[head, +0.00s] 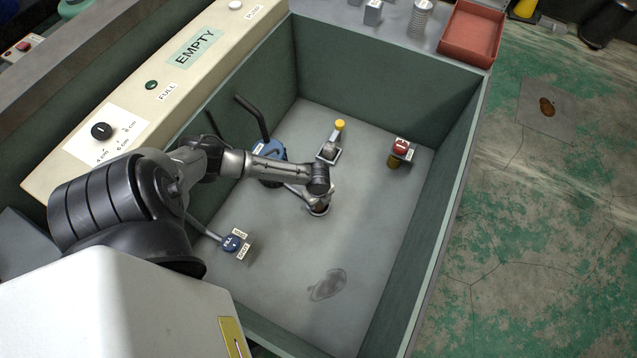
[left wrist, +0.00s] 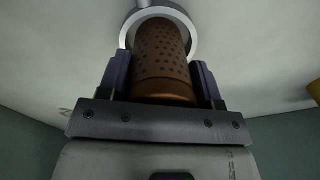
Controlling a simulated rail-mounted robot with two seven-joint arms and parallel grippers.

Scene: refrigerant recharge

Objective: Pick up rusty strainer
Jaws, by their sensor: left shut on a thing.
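The rusty strainer, a brown perforated cylinder, shows close up in the left wrist view (left wrist: 160,62). My left gripper (left wrist: 160,80) has its two fingers on either side of the strainer and is shut on it. The strainer's far end lies within a light metal ring (left wrist: 187,20). In the head view my left arm reaches into the green-walled bin, and the left gripper (head: 318,206) is low over the grey floor near its middle. The strainer is mostly hidden there. My right gripper is not in view.
A blue fitting (head: 268,160) stands behind my arm. A blue FILL valve (head: 232,243) is at the left, a red-handled valve (head: 400,148) at the right, and a yellow-tipped lever (head: 339,125) at the back. The bin's front floor is clear except for a dark stain (head: 327,285).

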